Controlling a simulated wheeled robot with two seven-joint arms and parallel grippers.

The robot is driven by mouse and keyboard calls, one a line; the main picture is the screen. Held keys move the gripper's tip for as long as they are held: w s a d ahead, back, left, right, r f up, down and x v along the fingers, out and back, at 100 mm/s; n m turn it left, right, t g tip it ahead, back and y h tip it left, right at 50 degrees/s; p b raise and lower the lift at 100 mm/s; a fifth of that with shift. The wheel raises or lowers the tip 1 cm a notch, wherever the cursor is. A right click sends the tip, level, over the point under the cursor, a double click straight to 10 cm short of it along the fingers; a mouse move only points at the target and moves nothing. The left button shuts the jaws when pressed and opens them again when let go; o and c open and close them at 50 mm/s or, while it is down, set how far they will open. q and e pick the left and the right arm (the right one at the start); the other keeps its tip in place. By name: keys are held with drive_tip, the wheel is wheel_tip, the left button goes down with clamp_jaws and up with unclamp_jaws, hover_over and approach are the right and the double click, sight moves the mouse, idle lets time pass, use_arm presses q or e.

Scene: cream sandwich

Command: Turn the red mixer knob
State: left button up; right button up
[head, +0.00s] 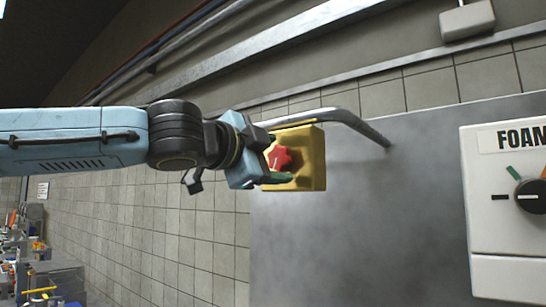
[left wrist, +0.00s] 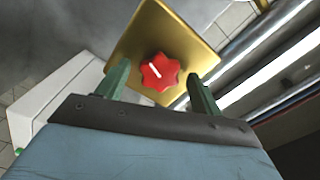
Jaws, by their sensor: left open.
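The red mixer knob (head: 279,157) sits on the face of a yellow box (head: 312,160) fixed by a metal pipe. In the left wrist view the red knob (left wrist: 160,71) shows a white pointer line and lies beyond and between the two green fingertips. My left gripper (head: 277,161) comes in from the left with its green fingers apart, at the front of the yellow box (left wrist: 150,27). The left wrist view shows the open fingers (left wrist: 160,80) on either side of the knob, with gaps to it. Whether they touch the box face cannot be told. My right gripper is not in view.
A curved metal pipe (head: 345,117) runs behind and above the box. A white panel marked FOAM (head: 490,190) with a black knob (head: 531,196) is at the right. A grey metal panel (head: 370,230) and tiled wall lie behind. Cluttered equipment (head: 45,275) is at lower left.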

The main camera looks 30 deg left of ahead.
use_arm(q)
drive_tip(key=shift+w, duration=0.15)
drive_tip(key=c, duration=1)
